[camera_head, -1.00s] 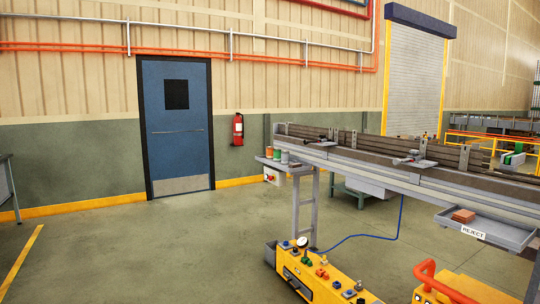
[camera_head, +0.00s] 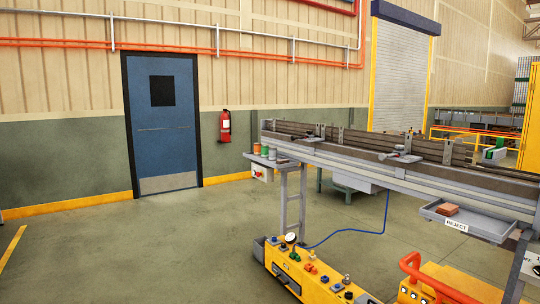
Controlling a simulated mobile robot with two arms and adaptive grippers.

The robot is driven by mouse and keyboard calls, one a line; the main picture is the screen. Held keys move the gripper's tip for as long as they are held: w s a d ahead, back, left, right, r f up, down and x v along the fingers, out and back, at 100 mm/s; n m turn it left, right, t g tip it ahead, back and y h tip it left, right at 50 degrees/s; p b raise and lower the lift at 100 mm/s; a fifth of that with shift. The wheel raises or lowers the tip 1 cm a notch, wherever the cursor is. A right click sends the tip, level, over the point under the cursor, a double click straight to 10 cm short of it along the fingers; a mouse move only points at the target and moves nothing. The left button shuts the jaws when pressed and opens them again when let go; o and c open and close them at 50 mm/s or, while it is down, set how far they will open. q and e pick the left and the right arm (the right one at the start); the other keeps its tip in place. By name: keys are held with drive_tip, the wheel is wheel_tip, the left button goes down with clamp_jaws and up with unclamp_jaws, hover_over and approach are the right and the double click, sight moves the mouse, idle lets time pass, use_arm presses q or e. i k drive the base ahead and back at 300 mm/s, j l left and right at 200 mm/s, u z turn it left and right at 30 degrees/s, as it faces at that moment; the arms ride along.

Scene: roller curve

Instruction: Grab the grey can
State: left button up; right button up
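The grey can (camera_head: 272,155) is small and upright. Neither of my grippers shows in the view.
The conveyor (camera_head: 400,168) runs from the cans toward the lower right, with a reject tray (camera_head: 470,220) on its near side. A yellow unit with knobs (camera_head: 300,268) and an orange handle (camera_head: 412,262) stand in front. Floor at left (camera_head: 130,250) is clear.

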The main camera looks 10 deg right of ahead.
sight(272, 150)
drive_tip(key=i+j+u, duration=0.1)
drive_tip(key=i, duration=4.55)
